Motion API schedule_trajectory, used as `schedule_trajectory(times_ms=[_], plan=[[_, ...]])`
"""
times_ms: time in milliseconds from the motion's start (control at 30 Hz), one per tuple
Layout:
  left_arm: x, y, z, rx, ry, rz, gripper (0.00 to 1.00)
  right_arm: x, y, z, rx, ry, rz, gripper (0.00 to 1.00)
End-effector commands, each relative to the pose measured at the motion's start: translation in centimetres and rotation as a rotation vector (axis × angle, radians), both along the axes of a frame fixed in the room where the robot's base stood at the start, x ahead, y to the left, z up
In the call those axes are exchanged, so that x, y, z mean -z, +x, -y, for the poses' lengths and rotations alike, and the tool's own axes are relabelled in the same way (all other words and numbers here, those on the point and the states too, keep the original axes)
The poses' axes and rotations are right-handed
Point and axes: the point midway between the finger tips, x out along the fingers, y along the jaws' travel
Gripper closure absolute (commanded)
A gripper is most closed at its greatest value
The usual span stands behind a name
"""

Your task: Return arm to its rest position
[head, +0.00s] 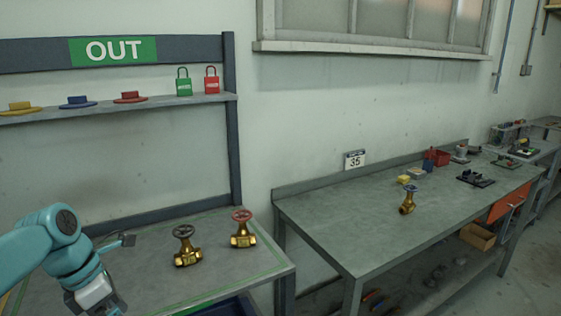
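My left arm comes in from the lower left in the head view, teal with a grey and white wrist. Its gripper is at or below the bottom edge, and its fingertips do not show. My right arm and gripper are not in view. A brass gate valve with a dark handwheel (187,250) stands upright on the left bench, to the right of my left arm and apart from it. A second brass valve with a red handwheel (243,232) stands to its right. A smaller brass valve with a blue handwheel (408,200) stands on the right bench.
The left bench (225,275) carries a green outline.

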Motion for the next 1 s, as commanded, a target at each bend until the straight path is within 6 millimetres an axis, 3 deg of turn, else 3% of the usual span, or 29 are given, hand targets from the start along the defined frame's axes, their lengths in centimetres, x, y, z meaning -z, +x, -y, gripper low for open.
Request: schedule_trajectory(times_ms=[233,367,467,500,633,700,800,867,1000], plan=[[9.5,-1.2,3.9,0.103,-0.044,-0.185,0.05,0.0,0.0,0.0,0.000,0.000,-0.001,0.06],[17.1,-3.3,7.2,0.249,-0.079,-0.249,0.05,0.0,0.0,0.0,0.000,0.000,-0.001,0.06],[23.9,-6.6,10.5,0.441,-0.124,-0.256,0.05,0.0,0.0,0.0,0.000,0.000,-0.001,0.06],[26.5,-8.4,11.9,0.533,-0.147,-0.243,0.05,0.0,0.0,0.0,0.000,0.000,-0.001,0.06],[33.8,-15.6,16.2,0.891,-0.226,-0.126,0.05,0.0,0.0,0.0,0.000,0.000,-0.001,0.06],[36.3,-19.4,17.9,1.114,-0.254,-0.004,0.05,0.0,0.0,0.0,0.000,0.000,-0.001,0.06],[38.0,-22.7,19.2,1.411,-0.240,0.206,0.05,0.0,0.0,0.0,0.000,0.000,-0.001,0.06],[38.3,-23.0,19.4,1.570,-0.189,0.337,0.05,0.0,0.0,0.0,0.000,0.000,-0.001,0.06],[38.6,-20.9,19.2,1.857,-0.015,0.575,0.05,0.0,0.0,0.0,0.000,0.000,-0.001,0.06]])
